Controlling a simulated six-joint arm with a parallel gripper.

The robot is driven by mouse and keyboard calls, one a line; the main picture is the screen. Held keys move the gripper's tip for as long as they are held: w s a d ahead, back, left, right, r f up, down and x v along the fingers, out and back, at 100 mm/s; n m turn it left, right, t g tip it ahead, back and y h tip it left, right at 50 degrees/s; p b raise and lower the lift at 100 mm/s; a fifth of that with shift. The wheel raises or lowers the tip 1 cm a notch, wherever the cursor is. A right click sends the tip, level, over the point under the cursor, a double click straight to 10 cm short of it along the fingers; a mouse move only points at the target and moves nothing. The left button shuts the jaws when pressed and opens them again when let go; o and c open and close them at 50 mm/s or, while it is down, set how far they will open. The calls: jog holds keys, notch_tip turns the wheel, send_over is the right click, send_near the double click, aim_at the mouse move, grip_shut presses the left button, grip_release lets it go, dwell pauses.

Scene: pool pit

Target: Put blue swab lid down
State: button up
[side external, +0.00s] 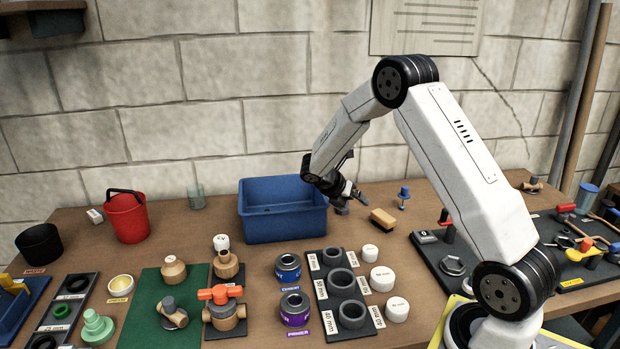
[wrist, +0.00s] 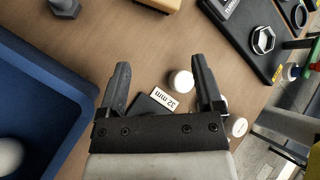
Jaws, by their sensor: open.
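A small blue piece with a knob-like top and a short stem (side external: 403,196) stands upright on the table at the back, right of the yellow sponge, in the side view. It looks like the blue swab lid. A blue-labelled cement can (side external: 288,270) stands in front of the tub.
The blue tub (side external: 284,232) is close on the left. The sponge (side external: 382,219) lies just right of my gripper. A dark fitting board (side external: 325,262), white caps (side external: 382,278) and a purple primer can (side external: 295,312) stand in front. A tool board (side external: 450,262) lies right.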

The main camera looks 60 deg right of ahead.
jog(key=s+a+r+m+t+y, duration=0.1)
jog(key=s+a+m+t+y, duration=0.1)
jog(key=a+m, duration=0.4)
jog(key=s+a+r+m+t+y, duration=0.1)
jog(key=s+a+m, duration=0.4)
jog(key=a, duration=0.7)
jog(key=s+a+r+m+t+y, duration=0.1)
jog(key=s+a+m+t+y, duration=0.2)
jog(key=a+m, duration=0.5)
jog(key=shift+s+a+t+y, duration=0.3)
jog(key=shift+s+a+y, duration=0.25)
jog(key=shift+a+y, duration=0.35)
jog(key=shift+d, duration=0.1)
